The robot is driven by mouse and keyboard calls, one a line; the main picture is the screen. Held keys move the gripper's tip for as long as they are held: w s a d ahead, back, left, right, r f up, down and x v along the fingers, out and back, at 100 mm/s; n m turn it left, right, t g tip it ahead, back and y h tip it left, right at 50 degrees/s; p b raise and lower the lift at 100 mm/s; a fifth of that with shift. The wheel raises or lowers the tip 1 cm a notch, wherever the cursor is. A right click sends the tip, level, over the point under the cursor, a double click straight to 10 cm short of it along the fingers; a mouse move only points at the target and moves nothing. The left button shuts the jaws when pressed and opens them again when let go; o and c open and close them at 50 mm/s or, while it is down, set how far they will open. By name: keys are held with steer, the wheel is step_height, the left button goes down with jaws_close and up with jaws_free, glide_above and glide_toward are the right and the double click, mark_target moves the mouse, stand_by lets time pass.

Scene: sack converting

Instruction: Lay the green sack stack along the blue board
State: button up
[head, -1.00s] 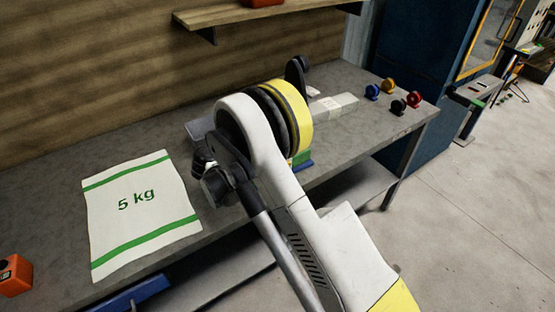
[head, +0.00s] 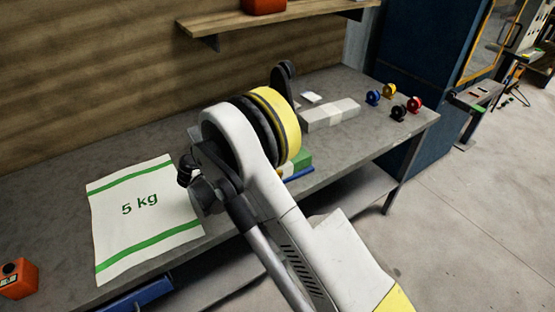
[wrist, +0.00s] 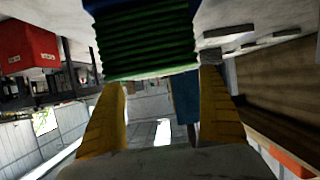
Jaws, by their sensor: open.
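The green sack stack (head: 302,161) is on the grey bench, partly hidden behind my arm in the head view. The blue board (head: 300,174) shows as a strip along its front side; whether they touch is unclear. In the wrist view the ribbed green stack (wrist: 150,45) fills the upper middle, with a dark blue edge above it. My gripper (wrist: 162,82) is open, its two yellow fingers pointing toward the stack, one on either side of its near end. I cannot tell whether they touch it. The head view hides the fingers behind my arm.
A white 5 kg sack (head: 145,215) lies flat at the left, near an orange box (head: 17,279). A grey-white stack (head: 330,115) lies behind my arm. Several coloured tape rolls (head: 397,105) stand at the bench's right end. A wooden shelf (head: 270,25) hangs above.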

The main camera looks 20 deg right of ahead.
steer(key=p+v, duration=0.1)
steer(key=v, duration=0.6)
steer(key=shift+r+p, duration=0.2)
steer(key=shift+p, duration=0.2)
steer(key=s+d+r+n+y, duration=0.75)
steer(key=d+r, duration=0.25)
steer(key=r, duration=0.4)
steer(key=s+r+n+t+y, duration=0.1)
steer(key=s+n+t+y, duration=0.2)
steer(key=s, duration=1.6)
steer(key=n+y, duration=0.2)
steer(key=n, duration=0.2)
steer(key=shift+r, duration=0.4)
steer(key=shift+d+y, duration=0.15)
steer(key=shift+y, duration=0.1)
